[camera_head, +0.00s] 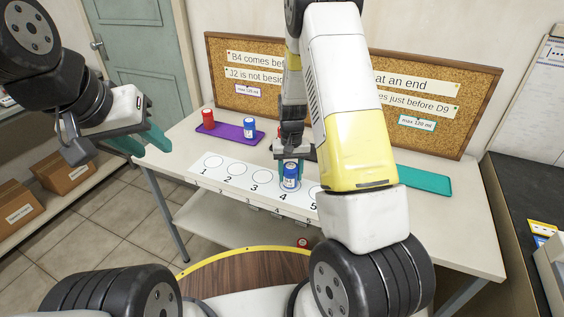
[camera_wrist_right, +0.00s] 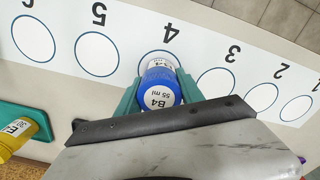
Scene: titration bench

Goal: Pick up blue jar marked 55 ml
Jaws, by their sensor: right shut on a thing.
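The blue jar (camera_head: 290,183) has a white label and stands at circle 4 of the numbered strip. In the right wrist view its lid (camera_wrist_right: 160,96) reads B4, 55 ml. My right gripper (camera_head: 291,168) is shut on this jar, with a teal finger on either side of it. The jar looks upright, at or very close to the strip; I cannot tell whether it touches. My left gripper (camera_head: 142,143) is open and empty, off the table's left end.
The numbered strip (camera_head: 218,178) has empty circles 1, 2 and 3. A purple tray (camera_head: 226,132) holds a red jar (camera_head: 208,118) and another blue jar (camera_head: 249,128). A teal tray (camera_head: 425,180) lies at the right; a yellow jar (camera_wrist_right: 14,137) is there. A corkboard (camera_head: 228,56) stands behind.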

